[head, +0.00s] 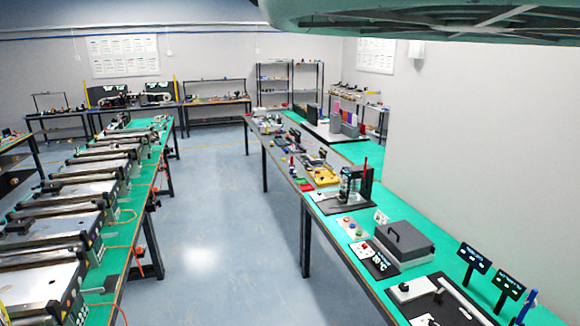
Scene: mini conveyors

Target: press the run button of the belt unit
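Several mini conveyor belt units (65,193) stand in a row on the green-topped bench (112,262) at the left. They have silver-grey belts and dark side frames. Small dark control parts with coloured dots (79,310) show at the right end of the nearest unit, which is cut off by the left and bottom edges. I cannot tell which unit or which dot is the run button at this size. My gripper is not in this view.
A long bench (330,225) at the right holds a grey lidded box (403,243), small button panels (352,227) and dark signs (474,258). Clear blue floor (222,225) lies between the benches. Orange cables (127,250) hang by the left bench. Shelves (288,82) stand at the back.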

